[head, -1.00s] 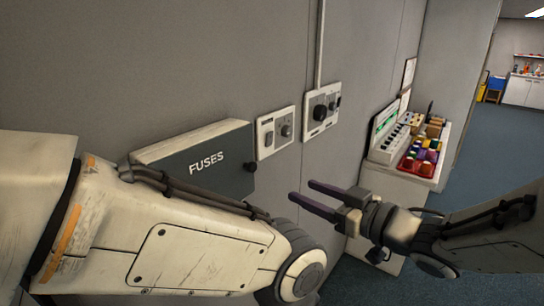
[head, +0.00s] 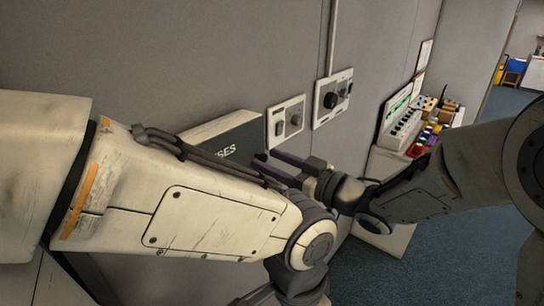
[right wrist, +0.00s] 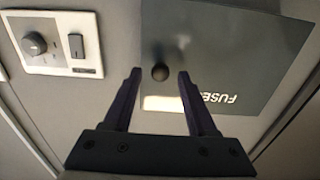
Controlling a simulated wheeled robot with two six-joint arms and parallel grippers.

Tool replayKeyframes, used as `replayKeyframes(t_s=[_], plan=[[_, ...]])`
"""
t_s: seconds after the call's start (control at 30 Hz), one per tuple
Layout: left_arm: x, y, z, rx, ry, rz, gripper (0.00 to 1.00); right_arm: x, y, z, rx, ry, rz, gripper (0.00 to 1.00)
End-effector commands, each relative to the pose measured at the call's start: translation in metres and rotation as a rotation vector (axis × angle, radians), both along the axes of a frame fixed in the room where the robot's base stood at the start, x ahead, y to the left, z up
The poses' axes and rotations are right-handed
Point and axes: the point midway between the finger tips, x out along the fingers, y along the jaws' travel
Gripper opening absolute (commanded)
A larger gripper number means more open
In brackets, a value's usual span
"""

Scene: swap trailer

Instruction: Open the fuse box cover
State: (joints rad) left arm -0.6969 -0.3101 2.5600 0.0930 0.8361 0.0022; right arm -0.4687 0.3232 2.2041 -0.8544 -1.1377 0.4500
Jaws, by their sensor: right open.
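The fuse box has a dark grey cover (head: 243,143) marked "FUSES", on the wall left of the middle in the head view, partly hidden by my left arm. The cover looks shut. In the right wrist view the cover (right wrist: 225,55) fills the upper right, with a round dark knob (right wrist: 160,72) near its edge. My right gripper (head: 262,162) is open in front of the cover. In the right wrist view its two fingertips (right wrist: 160,74) appear on either side of the knob; I cannot tell whether they touch it. My left gripper is out of view.
A switch panel (head: 286,121) is beside the fuse box, and a second panel with a dark knob (head: 332,98) is further right. A bench with a green-screened console (head: 401,116) and coloured items stands beyond. Open blue floor lies at the right.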

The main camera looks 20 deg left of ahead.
Motion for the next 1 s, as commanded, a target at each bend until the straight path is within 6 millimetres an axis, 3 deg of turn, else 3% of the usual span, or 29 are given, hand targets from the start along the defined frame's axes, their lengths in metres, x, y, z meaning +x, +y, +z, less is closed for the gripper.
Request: replayKeyframes(t_s=[0.27, 0.4, 0.43, 1.0], plan=[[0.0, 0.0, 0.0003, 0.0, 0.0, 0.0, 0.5, 0.0005, 0.0019, -0.0004, 0.0, 0.0, 0.0, 0.58], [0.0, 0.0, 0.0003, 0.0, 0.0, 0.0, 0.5, 0.0005, 0.0017, -0.0004, 0.0, 0.0, 0.0, 0.08], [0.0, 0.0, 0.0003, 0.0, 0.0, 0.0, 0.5, 0.0005, 0.0017, -0.0004, 0.0, 0.0, 0.0, 0.0], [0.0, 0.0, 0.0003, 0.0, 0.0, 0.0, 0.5, 0.0006, 0.0015, -0.0002, 0.0, 0.0, -0.001, 0.0]])
